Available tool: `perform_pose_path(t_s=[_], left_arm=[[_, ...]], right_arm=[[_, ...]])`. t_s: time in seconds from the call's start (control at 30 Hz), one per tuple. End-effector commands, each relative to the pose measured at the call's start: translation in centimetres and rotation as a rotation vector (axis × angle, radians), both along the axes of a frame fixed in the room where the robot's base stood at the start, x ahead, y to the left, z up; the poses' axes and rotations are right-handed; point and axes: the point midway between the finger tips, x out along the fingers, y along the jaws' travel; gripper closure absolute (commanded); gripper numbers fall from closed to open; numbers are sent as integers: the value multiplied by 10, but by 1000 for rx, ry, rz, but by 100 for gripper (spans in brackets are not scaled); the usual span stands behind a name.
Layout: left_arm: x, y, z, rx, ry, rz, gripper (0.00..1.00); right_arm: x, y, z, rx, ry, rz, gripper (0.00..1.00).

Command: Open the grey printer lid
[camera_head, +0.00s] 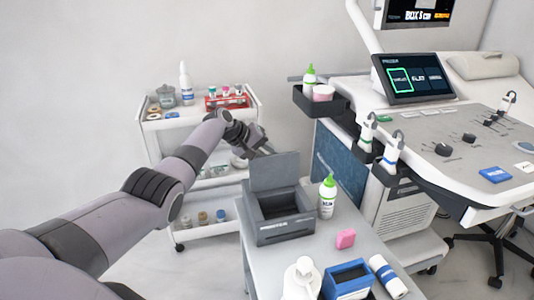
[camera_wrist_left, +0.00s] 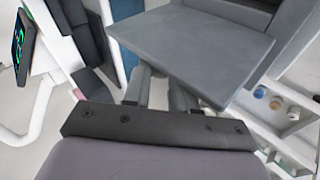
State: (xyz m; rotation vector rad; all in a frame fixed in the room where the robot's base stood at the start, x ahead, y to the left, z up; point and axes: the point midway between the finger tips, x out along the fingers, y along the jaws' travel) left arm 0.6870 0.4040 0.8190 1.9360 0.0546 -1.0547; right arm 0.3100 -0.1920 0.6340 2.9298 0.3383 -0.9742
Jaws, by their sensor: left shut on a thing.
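The grey printer (camera_head: 282,230) stands on a small white-topped table, with its dark inside showing. Its grey lid (camera_head: 274,172) stands raised, about upright, at the printer's back edge. My left gripper (camera_head: 264,149) reaches in from the left behind the lid's upper edge and is shut on it. In the left wrist view, the lid (camera_wrist_left: 195,45) is a broad flat panel that hides the fingertips of the left gripper (camera_wrist_left: 163,90). My right gripper is not in view.
A green-capped bottle (camera_head: 327,197), a pink block (camera_head: 345,239), a blue box (camera_head: 347,279) and a white pump bottle (camera_head: 301,279) stand near the printer. A white trolley (camera_head: 150,125) with bottles stands behind my left arm. The ultrasound console (camera_head: 440,160) fills the right.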

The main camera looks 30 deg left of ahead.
Motion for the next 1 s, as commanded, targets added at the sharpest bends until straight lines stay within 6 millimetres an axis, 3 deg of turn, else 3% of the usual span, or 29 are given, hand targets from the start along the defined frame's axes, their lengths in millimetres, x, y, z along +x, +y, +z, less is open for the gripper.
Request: perform_pose_path(t_s=[0.03, 0.1, 0.53, 1.0], left_arm=[[1, 3, 3, 5, -9, 6, 71], [1, 3, 3, 5, -9, 6, 49], [-2, 3, 4, 2, -2, 3, 49], [-32, 19, 36, 4, -5, 3, 49]], right_arm=[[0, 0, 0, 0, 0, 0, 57], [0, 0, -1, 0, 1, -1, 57], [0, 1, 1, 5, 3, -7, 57], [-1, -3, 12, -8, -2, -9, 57]])
